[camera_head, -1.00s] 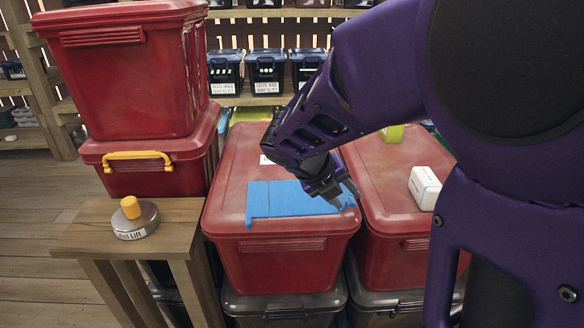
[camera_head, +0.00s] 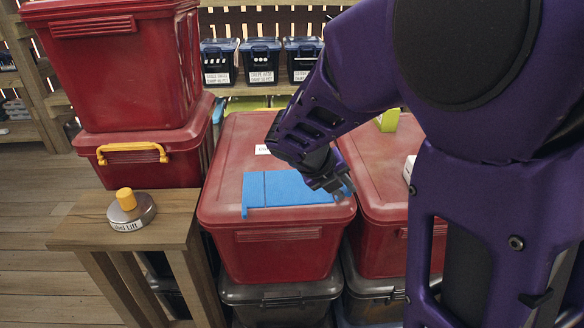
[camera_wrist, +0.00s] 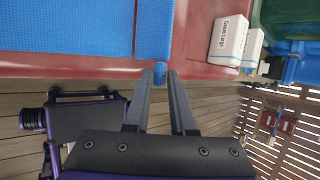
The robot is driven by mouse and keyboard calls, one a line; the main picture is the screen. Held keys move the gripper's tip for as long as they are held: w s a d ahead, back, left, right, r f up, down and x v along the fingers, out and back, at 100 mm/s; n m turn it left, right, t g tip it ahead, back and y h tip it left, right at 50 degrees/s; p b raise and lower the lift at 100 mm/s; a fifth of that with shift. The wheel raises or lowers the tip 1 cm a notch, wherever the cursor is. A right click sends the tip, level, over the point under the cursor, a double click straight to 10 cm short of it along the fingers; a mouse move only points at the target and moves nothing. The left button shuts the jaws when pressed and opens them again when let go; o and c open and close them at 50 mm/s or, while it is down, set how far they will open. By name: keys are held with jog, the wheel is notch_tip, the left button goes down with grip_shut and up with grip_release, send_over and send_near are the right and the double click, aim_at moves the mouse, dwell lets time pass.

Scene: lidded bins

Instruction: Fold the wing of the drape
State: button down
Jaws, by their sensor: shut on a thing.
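The blue drape (camera_head: 285,188) lies flat on the lid of the middle red bin (camera_head: 235,150), with a crease line near its left end and a small tab at its front left corner. My gripper (camera_head: 346,188) is at the drape's right end, low over the lid's right edge. In the wrist view the drape (camera_wrist: 70,25) fills the upper left, with a seam beside a narrow right strip. A blue tab (camera_wrist: 160,75) at the strip's end sits between the fingertips of my gripper (camera_wrist: 161,80), which is shut on it. My arm hides part of the lid behind.
Another red bin (camera_head: 385,235) stands close on the right, with a white box (camera_head: 409,168) on its lid, labelled in the wrist view (camera_wrist: 229,40). Stacked red bins (camera_head: 125,75) stand left. A wooden stand (camera_head: 165,228) holds a yellow-knobbed round device (camera_head: 130,210).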

jog(key=shift+d+r+y+p, duration=0.1)
jog(key=shift+d+y+p, duration=0.4)
jog(key=shift+p, duration=1)
jog(key=shift+f+y+p, duration=0.2)
jog(key=shift+y+p, duration=0.2)
jog(key=shift+p, duration=0.05)
jog(key=shift+d+m+y+p, duration=0.3)
jog(key=shift+y+p, duration=0.2)
jog(key=shift+p, duration=0.4)
jog(key=shift+d+f, duration=0.15)
jog(key=shift+y, duration=0.4)
